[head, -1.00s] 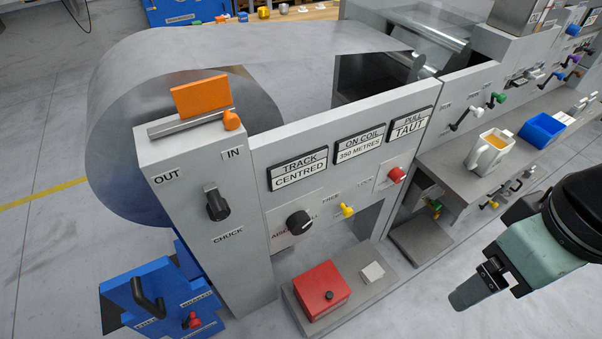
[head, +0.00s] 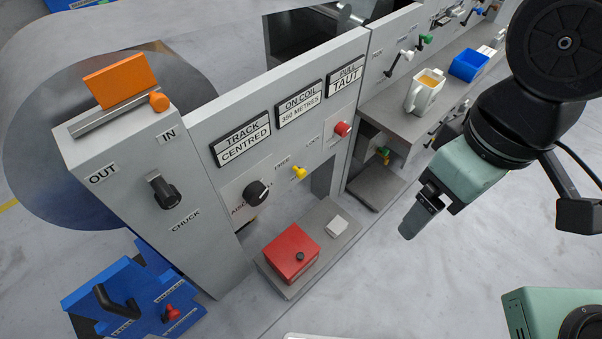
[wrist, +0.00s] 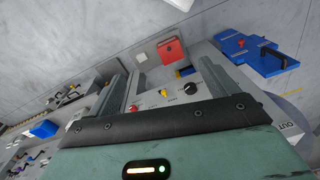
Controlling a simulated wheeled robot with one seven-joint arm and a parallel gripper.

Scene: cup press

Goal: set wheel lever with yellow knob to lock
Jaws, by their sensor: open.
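The wheel lever's yellow knob (head: 299,172) is on the grey front panel, between a black rotary knob and a red knob. It sits just below the FREE label (head: 282,162), with a second label (head: 313,142), too small to read surely, up and to the right. The lever's stem is barely visible, so its exact setting is unclear. In the wrist view the yellow knob (wrist: 164,92) appears between the finger lines, well beyond them. My gripper (head: 416,212) is open and empty, to the right of the panel and apart from it.
A black knob (head: 256,192) and a red knob (head: 342,129) flank the yellow one. A red box (head: 291,254) stands on a low grey plinth below. A shelf with a cup (head: 424,92) and blue bin (head: 469,66) lies right. The floor in front is clear.

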